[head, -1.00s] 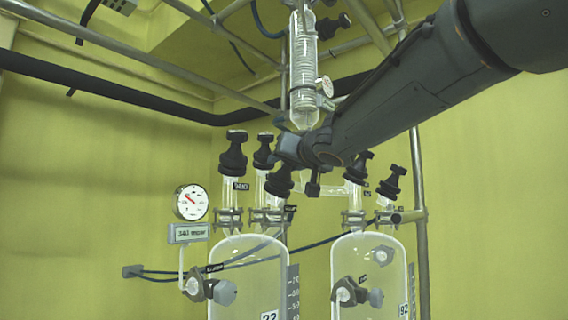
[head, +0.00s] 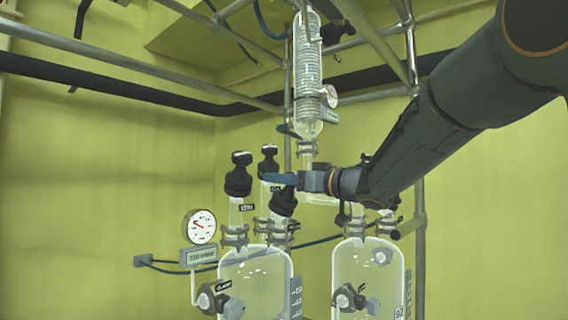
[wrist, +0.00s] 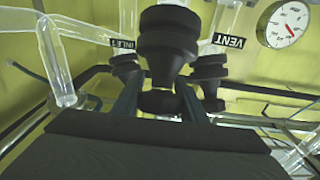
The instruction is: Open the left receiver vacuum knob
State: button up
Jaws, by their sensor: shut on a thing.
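The left receiver (head: 255,275) is a clear glass vessel with several black knobs on its necks. My gripper (head: 284,180) comes in from the right, over the receiver's front right knob (head: 284,202). In the wrist view this black knob (wrist: 168,45) stands large between the two fingers of my gripper (wrist: 160,100), which are shut on it. Its own label is too small to read. Behind it are a knob (wrist: 125,66) by an INLET label and a knob (wrist: 209,72) by a VENT label. The VENT knob (head: 238,176) stands at the left in the head view.
A round gauge (head: 200,227) with a display box stands left of the receiver. A glass condenser (head: 307,80) hangs above my gripper. A second receiver (head: 368,270) stands to the right, partly under my arm. Metal rails cross overhead.

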aim_at(278, 197)
jog(key=n+g+y+p, duration=0.1)
jog(key=n, duration=0.1)
jog(key=n+g+y+p, duration=0.1)
jog(key=n+g, duration=0.1)
jog(key=shift+s+a+g+p, duration=0.2)
jog(key=shift+s+g+p, duration=0.1)
jog(key=shift+s, duration=0.05)
jog(key=n+g, duration=0.2)
jog(key=n+g+y+p, duration=0.1)
jog(key=shift+s+a+n+g+p, duration=0.15)
jog(key=shift+s+n+g+p, duration=0.15)
jog(key=shift+s+n+g, duration=0.1)
jog(key=n+g, duration=0.3)
jog(key=s+n+g+p, duration=0.1)
jog(key=shift+a+f+n+g, duration=0.1)
jog(key=shift+f+n+g, duration=0.2)
jog(key=shift+g, duration=0.1)
jog(key=shift+s+f+n+g+h+p, duration=0.2)
jog(key=shift+n+g+h, duration=0.3)
jog(key=shift+n+g, duration=0.45)
jog(key=shift+s+n+g+h+p, duration=0.1)
jog(key=shift+s+n+g+h, duration=0.3)
jog(key=shift+n+g, duration=0.55)
jog(key=o, duration=1.1)
jog(key=shift+c, duration=0.2)
